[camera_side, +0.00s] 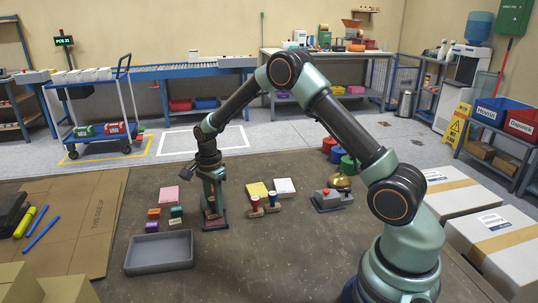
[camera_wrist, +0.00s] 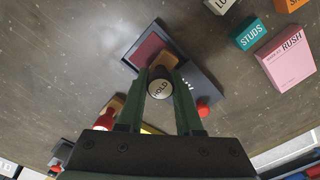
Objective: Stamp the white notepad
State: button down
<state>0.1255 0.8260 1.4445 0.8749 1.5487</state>
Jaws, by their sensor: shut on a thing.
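The white notepad (camera_side: 284,186) lies flat on the bench, right of a yellow notepad (camera_side: 257,189) in the side view. My gripper (camera_side: 211,208) points down left of both. Whether the stamp touches the pad I cannot tell. The stamp's underside is hidden.
Two stamps with a red handle (camera_side: 255,202) and a blue handle (camera_side: 272,199) stand in front of the yellow notepad. A grey tray (camera_side: 130,262), small boxes (camera_side: 153,226) and a pink pad (camera_side: 169,195) are at the left. A grey device (camera_side: 325,202) is at the right.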

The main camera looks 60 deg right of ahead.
dwell(0.6)
jog(key=shift+r, duration=3.5)
jog(key=s+d+m, duration=0.5)
jog(key=d, duration=0.7)
jog(key=s+d+m, duration=0.4)
jog(key=d, duration=0.9)
jog(key=shift+a+f, duration=0.1)
jog(key=shift+f, duration=2.75)
jog(key=shift+f, duration=0.55)
